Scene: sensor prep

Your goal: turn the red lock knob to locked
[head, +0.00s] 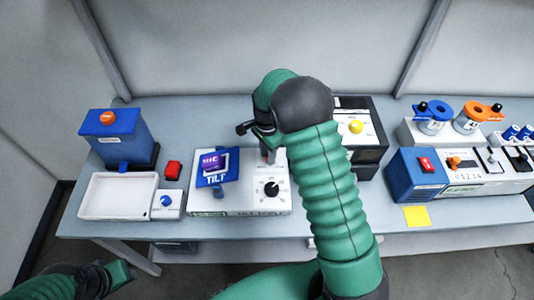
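My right arm reaches up over the table, and its gripper (254,130) is above the back of a white device (236,200) with a blue tilting plate (217,167) and a black dial (271,189). A small reddish part (268,157) shows just under this gripper, mostly hidden. It may be the red lock knob, but I cannot tell for sure, nor how it is turned. I cannot tell whether the gripper touches it or how far its fingers are apart. My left gripper (118,273) is low at the left, in front of the table, away from the devices.
A blue box with an orange knob (107,118), a white tray (118,214) and a red block (173,170) are at the left. A black device with a yellow knob (356,127) stands behind my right arm. A blue and white device (417,178) is at the right.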

